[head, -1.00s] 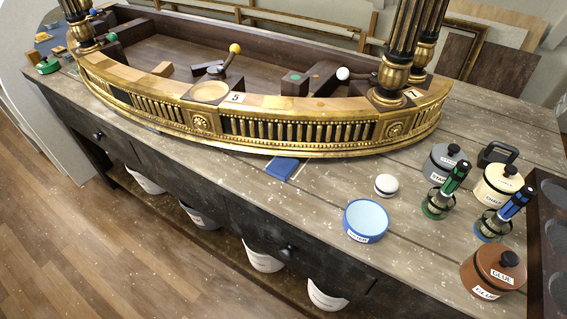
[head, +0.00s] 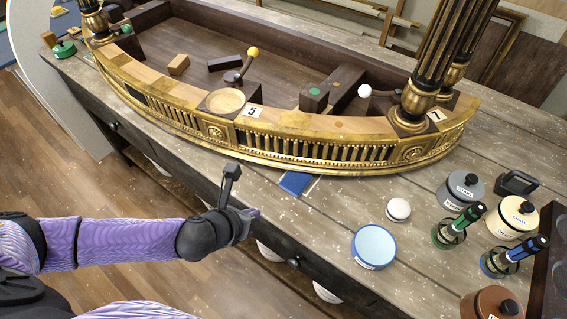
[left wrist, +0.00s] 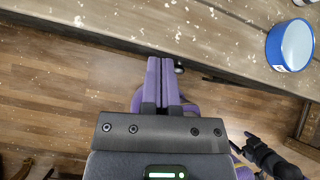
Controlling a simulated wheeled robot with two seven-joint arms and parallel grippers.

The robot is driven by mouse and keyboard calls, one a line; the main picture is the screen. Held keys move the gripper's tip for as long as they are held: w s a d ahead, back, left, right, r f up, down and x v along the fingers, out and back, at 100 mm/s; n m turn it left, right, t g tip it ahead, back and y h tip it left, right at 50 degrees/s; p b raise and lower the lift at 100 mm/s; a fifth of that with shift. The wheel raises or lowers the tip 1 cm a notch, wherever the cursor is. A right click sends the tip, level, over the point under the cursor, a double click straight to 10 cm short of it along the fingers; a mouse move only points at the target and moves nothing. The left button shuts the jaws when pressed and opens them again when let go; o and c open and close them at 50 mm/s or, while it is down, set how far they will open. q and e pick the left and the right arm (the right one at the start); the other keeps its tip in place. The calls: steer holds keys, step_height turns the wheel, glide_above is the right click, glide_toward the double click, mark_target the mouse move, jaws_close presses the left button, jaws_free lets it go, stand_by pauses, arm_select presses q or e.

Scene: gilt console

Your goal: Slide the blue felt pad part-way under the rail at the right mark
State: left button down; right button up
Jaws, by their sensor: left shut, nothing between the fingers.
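The blue felt pad (head: 295,183) lies flat on the bench top against the front foot of the gilt rail (head: 330,165). Its back edge meets the rail's base; I cannot tell if any of it is under. A thin pale strip (head: 313,185) shows along its right side. My left gripper (head: 254,212) is shut and empty, in front of the bench's front edge, left of and nearer than the pad, not touching it. In the left wrist view its two purple fingers (left wrist: 160,80) are pressed together. The pad is not in that view.
A blue-rimmed tub (head: 374,246) and a white-lidded jar (head: 398,210) stand right of the pad. It also shows in the left wrist view, the tub (left wrist: 290,46). Lidded pots and green and blue tools crowd the right end. The bench front (head: 190,185) drops to the floor.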

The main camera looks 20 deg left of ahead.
mark_target(293, 184)
arm_select(q)
steer(key=w+f+b, duration=0.1)
steer(key=w+d+f+m+b, duration=0.1)
steer(key=w+f, duration=0.1)
steer(key=w+d+f+m+b, duration=0.1)
steer(key=w+f+b, duration=0.1)
steer(key=shift+d, duration=0.2)
steer(key=w, duration=0.1)
steer(key=w+d, duration=0.1)
steer(key=w, duration=0.1)
steer(key=shift+w+d+f, duration=0.1)
steer(key=shift+w+f, duration=0.05)
steer(key=shift+w, duration=0.1)
steer(key=shift+w+d+b, duration=0.15)
steer(key=shift+w+b, duration=0.15)
steer(key=shift+w, duration=0.1)
steer(key=shift+w+d, duration=0.35)
steer(key=shift+w, duration=0.5)
steer(key=shift+w+d, duration=0.3)
steer(key=shift+w, duration=0.5)
steer(key=shift+s+a, duration=0.1)
